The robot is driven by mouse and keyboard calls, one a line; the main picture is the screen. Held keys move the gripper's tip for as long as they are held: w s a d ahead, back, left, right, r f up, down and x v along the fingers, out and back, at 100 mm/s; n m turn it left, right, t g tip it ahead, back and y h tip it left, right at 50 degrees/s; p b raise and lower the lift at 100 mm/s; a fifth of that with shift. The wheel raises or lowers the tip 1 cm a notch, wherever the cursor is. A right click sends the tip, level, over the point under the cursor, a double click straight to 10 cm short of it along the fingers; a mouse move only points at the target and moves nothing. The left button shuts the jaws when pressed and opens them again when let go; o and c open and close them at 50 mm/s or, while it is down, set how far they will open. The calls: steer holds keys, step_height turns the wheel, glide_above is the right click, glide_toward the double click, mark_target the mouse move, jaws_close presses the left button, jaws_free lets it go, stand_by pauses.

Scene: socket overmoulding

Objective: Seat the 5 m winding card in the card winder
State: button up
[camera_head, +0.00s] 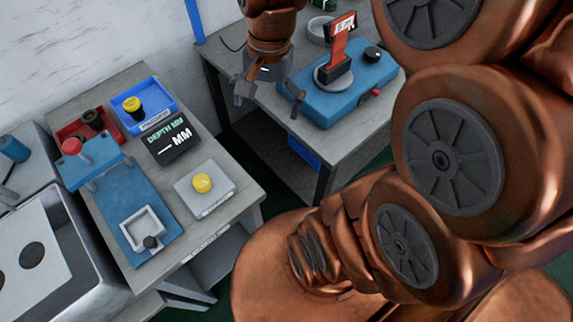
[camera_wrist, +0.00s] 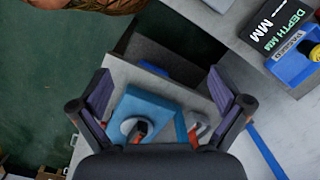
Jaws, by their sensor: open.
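The card winder (camera_head: 340,98) is a blue box on the far table, with a round grey disc, a black holder (camera_head: 335,73), a black knob and a red button. The red winding card (camera_head: 338,45) stands upright at the black holder, its white label at the top reading about "5 m". I cannot tell how deep it sits. My gripper (camera_head: 267,104) is open and empty, pointing down just left of the winder, apart from the card. In the wrist view the winder (camera_wrist: 140,103) and card (camera_wrist: 138,131) show low between the fingers, partly hidden by the gripper body.
A ring-shaped grey item (camera_head: 319,30) lies behind the winder. The left table holds a blue press (camera_head: 125,205), a depth display (camera_head: 172,140), a blue bin (camera_head: 165,92), a red bin (camera_head: 68,130) and a yellow button box (camera_head: 204,187). A floor gap separates the tables.

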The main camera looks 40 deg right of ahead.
steer(key=s+a+f+n, duration=0.2)
steer(key=s+n, duration=0.3)
steer(key=s, duration=0.1)
steer(key=s+a+f+n+g+h, duration=0.1)
steer(key=s+a+f+n, duration=0.1)
steer(key=s+n, duration=0.3)
steer(key=shift+s+a+f+n+g, duration=0.2)
steer(key=shift+s+f+n+g, duration=0.1)
steer(key=shift+s, duration=0.2)
steer(key=shift+c, duration=0.4)
